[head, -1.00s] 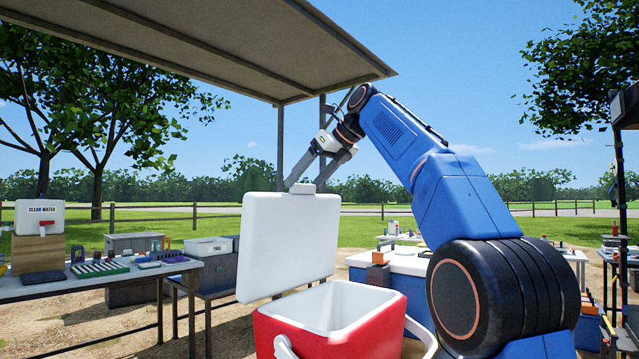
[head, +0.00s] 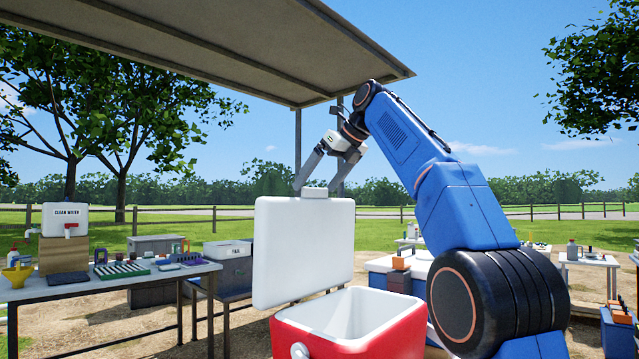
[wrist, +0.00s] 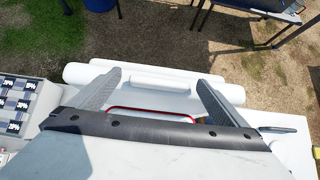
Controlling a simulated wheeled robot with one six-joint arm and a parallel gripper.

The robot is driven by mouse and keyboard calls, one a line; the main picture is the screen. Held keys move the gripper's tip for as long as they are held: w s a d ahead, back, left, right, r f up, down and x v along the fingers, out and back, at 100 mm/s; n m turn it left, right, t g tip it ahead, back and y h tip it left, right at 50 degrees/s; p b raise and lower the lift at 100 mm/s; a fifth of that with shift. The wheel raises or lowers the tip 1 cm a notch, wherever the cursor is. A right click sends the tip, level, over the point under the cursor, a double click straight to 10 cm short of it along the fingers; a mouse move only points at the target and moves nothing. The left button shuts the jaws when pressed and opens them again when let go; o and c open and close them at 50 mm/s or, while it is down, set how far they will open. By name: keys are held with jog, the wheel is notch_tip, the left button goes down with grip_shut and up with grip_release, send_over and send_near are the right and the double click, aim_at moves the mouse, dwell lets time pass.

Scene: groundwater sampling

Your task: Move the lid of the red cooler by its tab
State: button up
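The red cooler (head: 390,338) stands open at the bottom of the head view, with a white interior. Its white lid (head: 303,255) is raised and close to upright at the cooler's back left side. The pale tab (head: 314,191) is on the lid's top edge. My gripper (head: 320,184) is at the tab from above, with its fingers spread wide. In the wrist view, the fingers of my gripper (wrist: 160,82) are well apart, with the lid's tab (wrist: 165,83) between them. I see gaps beside the tab; any light contact cannot be told.
A canopy roof (head: 200,45) hangs above and behind my arm. A left table (head: 110,281) holds a labelled water container (head: 65,216) and small items. A blue-and-white cooler (head: 385,272) stands behind the red one. Grass lies open beyond.

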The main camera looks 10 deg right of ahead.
jog(key=v, duration=0.7)
dwell(0.5)
